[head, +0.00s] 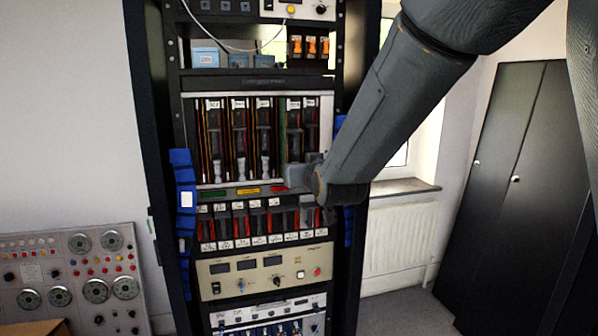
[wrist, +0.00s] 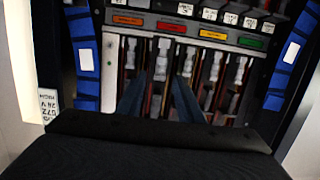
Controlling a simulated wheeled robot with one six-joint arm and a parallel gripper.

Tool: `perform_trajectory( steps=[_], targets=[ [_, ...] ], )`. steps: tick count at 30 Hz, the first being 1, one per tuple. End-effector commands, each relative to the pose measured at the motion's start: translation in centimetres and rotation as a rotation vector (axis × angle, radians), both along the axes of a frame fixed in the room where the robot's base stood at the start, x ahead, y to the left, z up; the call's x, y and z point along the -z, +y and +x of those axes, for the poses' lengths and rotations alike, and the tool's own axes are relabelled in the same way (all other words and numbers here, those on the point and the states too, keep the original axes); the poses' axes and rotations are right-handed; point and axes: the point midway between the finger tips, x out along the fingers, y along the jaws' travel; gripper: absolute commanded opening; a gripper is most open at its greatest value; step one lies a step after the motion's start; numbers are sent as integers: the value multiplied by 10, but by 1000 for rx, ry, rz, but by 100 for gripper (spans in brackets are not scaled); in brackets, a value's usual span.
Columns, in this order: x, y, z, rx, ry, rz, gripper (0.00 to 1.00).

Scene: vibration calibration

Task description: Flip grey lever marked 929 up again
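A tall equipment rack holds an upper bay of levers (head: 238,135) with pale handles and white tags above them. A lower row of dark levers (head: 255,220) has white tags above and below it. I cannot read the tags, so I cannot tell which lever is 929. My gripper (head: 303,173) is at the right part of the upper bay, and my arm hides part of it. In the wrist view, which is upside down, my gripper (wrist: 160,88) has two blue-grey fingers apart. A pale lever handle (wrist: 162,60) shows between them; I cannot tell whether they touch it.
Green, yellow and red label plates (head: 247,190) run below the upper bay. Blue padded strips (head: 184,195) flank the rack. A beige instrument panel (head: 262,272) is lower down. A control panel (head: 70,280) stands left, a radiator (head: 402,232) and dark cabinets (head: 505,170) right.

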Motion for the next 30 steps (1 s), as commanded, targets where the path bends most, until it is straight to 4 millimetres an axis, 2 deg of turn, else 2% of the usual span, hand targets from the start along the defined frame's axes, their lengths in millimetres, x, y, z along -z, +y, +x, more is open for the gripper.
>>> perform_trajectory(
  steps=[3, 10, 23, 26, 29, 30],
  targets=[
    [-2, -6, -15, 1, -3, 1, 34],
    [-6, -12, -34, 2, -1, 1, 34],
    [-8, -13, -38, 3, 0, 0, 34],
    [2, -19, -39, 9, 25, -7, 34],
    [32, -35, -46, 28, 114, -31, 34],
    [50, -46, -51, 39, 168, -45, 34]
  ],
)
